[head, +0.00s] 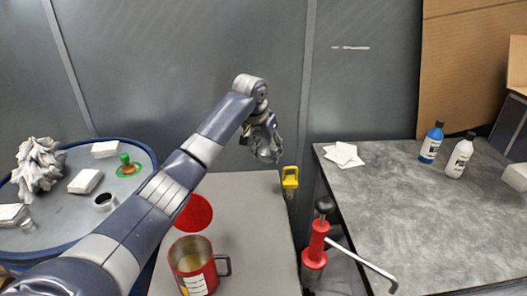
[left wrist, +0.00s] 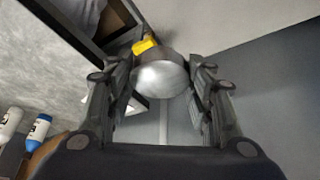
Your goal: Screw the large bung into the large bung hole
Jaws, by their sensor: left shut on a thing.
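My left gripper (head: 268,152) hangs above the far edge of the grey middle bench. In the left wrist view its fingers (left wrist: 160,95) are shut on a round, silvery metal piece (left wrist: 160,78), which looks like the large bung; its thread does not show. In the head view the piece is hard to tell from the fingers. The blue drum (head: 145,148) stands at the left, away from the gripper. A dark round opening with a pale rim (head: 104,201) in its top looks like the large bung hole. My right gripper is in neither view.
The drum top holds crumpled rags (head: 40,165), white blocks (head: 85,181) and a green-topped fitting (head: 127,166). A red mug (head: 196,268) and red disc (head: 195,213) are on the bench. A yellow object (head: 290,178) and red pump (head: 317,245) stand at right.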

